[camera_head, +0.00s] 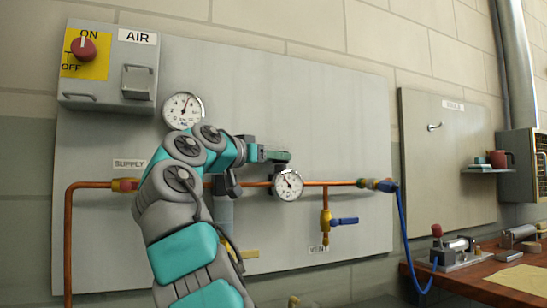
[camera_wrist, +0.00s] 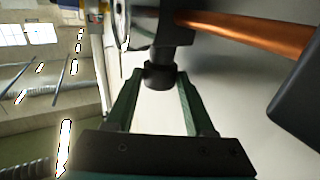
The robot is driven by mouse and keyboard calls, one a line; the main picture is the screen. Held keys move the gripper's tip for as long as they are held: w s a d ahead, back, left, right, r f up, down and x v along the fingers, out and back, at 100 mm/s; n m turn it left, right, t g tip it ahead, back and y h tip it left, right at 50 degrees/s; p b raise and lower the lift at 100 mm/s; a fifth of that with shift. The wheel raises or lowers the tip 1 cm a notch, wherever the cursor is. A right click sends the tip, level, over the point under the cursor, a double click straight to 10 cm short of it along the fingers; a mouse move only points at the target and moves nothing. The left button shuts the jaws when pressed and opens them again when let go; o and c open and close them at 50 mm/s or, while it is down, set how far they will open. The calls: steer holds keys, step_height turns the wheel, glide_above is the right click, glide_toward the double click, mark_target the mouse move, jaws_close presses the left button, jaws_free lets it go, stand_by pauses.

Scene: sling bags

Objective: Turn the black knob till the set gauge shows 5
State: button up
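The black knob (camera_wrist: 160,76) shows in the wrist view, on a dark body beside the copper pipe. The fingertips of my gripper (camera_wrist: 160,73) lie one on each side of it, very close; I cannot tell whether they press on it. In the head view my gripper (camera_head: 277,156) is just above the small lower gauge (camera_head: 288,185) on the pipe, and the knob cannot be made out there. The lower gauge's needle leans up and left; its number is too small to read. A larger gauge (camera_head: 183,110) sits higher on the panel.
A grey AIR box with a red ON/OFF switch (camera_head: 84,49) is at upper left. The copper pipe (camera_head: 340,184) runs across the panel to a blue-handled valve (camera_head: 344,221) and a blue hose (camera_head: 407,245). A wooden bench (camera_head: 470,281) stands at right.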

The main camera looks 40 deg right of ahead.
steer(key=o, duration=0.4)
steer(key=shift+o, duration=0.2)
steer(key=shift+s+t+b, duration=0.1)
steer(key=shift+t+b, duration=0.2)
steer(key=shift+b, duration=0.05)
